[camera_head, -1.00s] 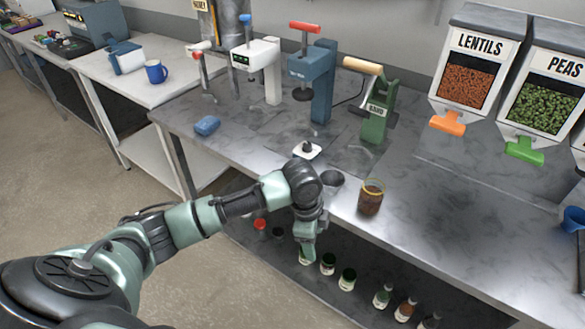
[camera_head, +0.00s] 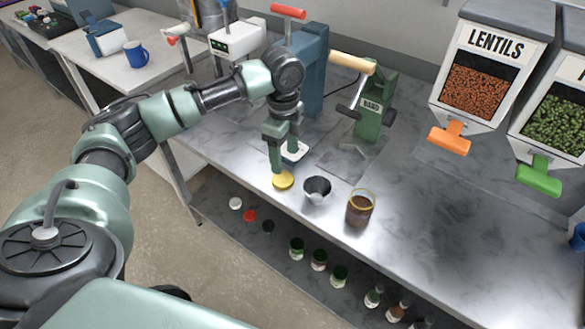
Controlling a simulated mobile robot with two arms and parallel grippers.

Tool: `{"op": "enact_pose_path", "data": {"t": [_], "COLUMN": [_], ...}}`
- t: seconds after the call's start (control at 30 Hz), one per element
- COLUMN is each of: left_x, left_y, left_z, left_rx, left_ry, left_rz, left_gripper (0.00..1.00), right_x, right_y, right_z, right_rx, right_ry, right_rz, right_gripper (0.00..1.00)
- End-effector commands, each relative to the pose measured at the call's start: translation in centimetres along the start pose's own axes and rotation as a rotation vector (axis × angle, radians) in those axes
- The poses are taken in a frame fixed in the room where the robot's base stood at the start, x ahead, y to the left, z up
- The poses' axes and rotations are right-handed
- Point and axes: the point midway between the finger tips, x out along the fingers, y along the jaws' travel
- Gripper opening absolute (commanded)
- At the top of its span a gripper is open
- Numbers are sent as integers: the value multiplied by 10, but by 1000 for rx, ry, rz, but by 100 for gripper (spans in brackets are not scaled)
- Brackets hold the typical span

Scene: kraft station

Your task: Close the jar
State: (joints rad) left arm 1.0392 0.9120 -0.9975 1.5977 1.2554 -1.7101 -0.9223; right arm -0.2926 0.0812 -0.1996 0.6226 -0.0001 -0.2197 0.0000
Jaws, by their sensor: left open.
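A glass jar (camera_head: 360,209) with brown contents stands upright near the front edge of the grey counter. Its top looks open, with a yellow ring at the rim. A round yellow lid (camera_head: 284,180) lies flat on the counter to the left of the jar, with a dark cup (camera_head: 317,189) between them. My left gripper (camera_head: 283,156) points down, open and empty, at the lid's far side; I cannot tell whether a finger touches it. My right gripper is not in view.
A blue press (camera_head: 310,75) and a green press marked BAND (camera_head: 376,108) stand behind. Lentils (camera_head: 474,93) and peas (camera_head: 558,118) dispensers are at right. Several small bottles (camera_head: 319,260) stand on the lower shelf.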

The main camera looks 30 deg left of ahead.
Motion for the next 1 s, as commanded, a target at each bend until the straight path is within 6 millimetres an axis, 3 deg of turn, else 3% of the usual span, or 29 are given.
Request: {"op": "enact_pose_path", "data": {"t": [0.2,0.47,0.6,0.8,1.0], "left_x": [-1,10,24,25,36], "left_y": [0,0,0,0,0], "left_z": [1,1,1,1,2], "left_rx": [-1,-2,-2,-1,-1], "left_ry": [0,0,0,0,-1], "left_rz": [1,4,2,1,5], "left_gripper": [64,64,64,64,64], "right_x": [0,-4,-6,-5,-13], "right_y": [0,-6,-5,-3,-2], "right_z": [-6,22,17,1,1], "right_rx": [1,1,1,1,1], "right_ry": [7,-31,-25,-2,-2], "right_rz": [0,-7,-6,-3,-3], "right_gripper": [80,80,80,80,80]}}
